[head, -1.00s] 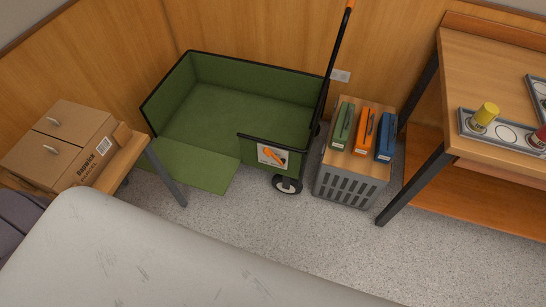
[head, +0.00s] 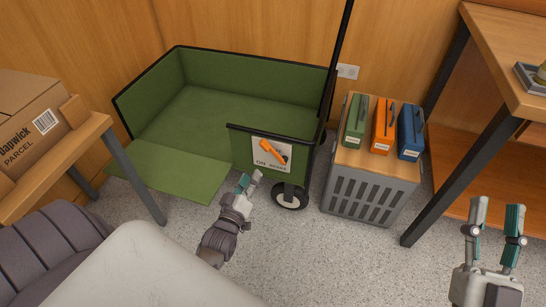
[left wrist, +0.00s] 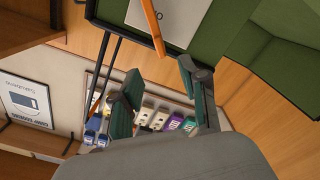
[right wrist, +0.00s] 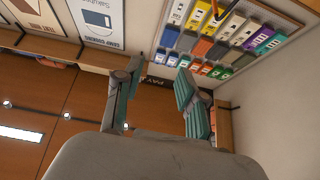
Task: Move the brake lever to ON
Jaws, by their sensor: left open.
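The brake lever (head: 268,147) is an orange bar on a white plate (head: 259,156) on the green cart's (head: 243,148) front panel. It slants from upper left to a dark part at lower right. "ON" is printed at the plate's lower left; the other label is too small to read surely. My left gripper (head: 249,181) is open, just below and left of the plate, apart from the lever. In the left wrist view the lever (left wrist: 153,28) lies beyond the open fingers (left wrist: 158,75). My right gripper (head: 496,209) is open and empty at the far right.
A grey crate (head: 365,194) with green, orange and blue boxes stands right of the cart. A wooden table (head: 510,70) is at the right. A parcel (head: 30,120) sits on a bench at the left. The cart's handle rises beside the panel.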

